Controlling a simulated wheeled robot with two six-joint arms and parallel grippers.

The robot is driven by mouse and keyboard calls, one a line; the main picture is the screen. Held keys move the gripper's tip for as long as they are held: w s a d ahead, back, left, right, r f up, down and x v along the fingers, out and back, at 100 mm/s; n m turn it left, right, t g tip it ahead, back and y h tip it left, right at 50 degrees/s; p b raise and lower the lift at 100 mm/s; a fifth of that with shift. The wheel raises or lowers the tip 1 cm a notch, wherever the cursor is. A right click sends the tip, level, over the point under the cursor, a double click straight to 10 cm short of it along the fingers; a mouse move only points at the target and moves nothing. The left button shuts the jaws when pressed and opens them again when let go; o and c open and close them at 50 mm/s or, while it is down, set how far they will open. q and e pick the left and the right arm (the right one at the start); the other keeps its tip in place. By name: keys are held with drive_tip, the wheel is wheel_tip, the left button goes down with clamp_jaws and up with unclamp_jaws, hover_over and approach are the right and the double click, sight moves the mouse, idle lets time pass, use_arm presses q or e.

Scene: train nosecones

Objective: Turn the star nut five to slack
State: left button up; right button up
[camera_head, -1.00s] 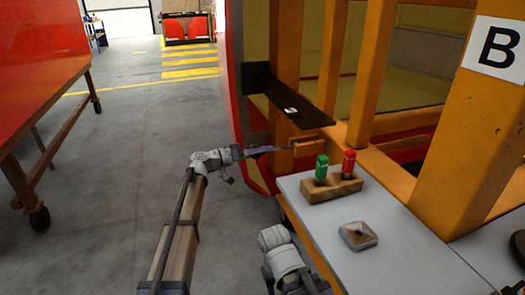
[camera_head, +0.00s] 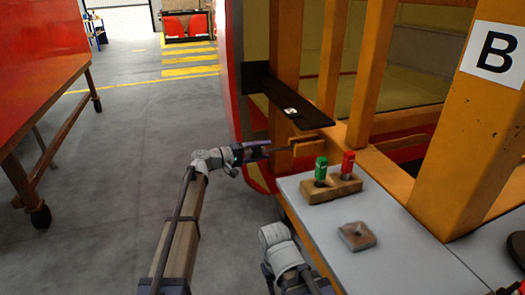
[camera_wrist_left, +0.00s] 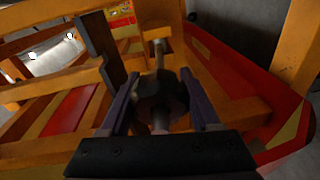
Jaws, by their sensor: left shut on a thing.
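The star nut (camera_wrist_left: 163,98) is a dark lobed knob on a pale threaded rod, in the middle of the left wrist view. My left gripper (camera_wrist_left: 159,82) has one finger on each side of it and is shut on it. In the head view my left gripper (camera_head: 266,149) is at the orange frame, under the black bracket (camera_head: 290,107); the nut itself is hard to make out there. Only a grey link of my right arm shows at the bottom of the head view; its gripper is out of view.
A grey table (camera_head: 385,265) at the right holds a wooden block (camera_head: 330,190) with a green and a red peg, and a small square piece (camera_head: 357,236). An orange post marked B (camera_head: 470,130) stands behind. Open floor (camera_head: 125,150) lies to the left.

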use_arm(q)
drive_tip(key=shift+n, duration=0.7)
drive_tip(key=o, duration=1.4)
drive_tip(key=v, duration=0.8)
drive_tip(key=shift+w+p, duration=0.1)
drive_tip(key=shift+p, duration=0.3)
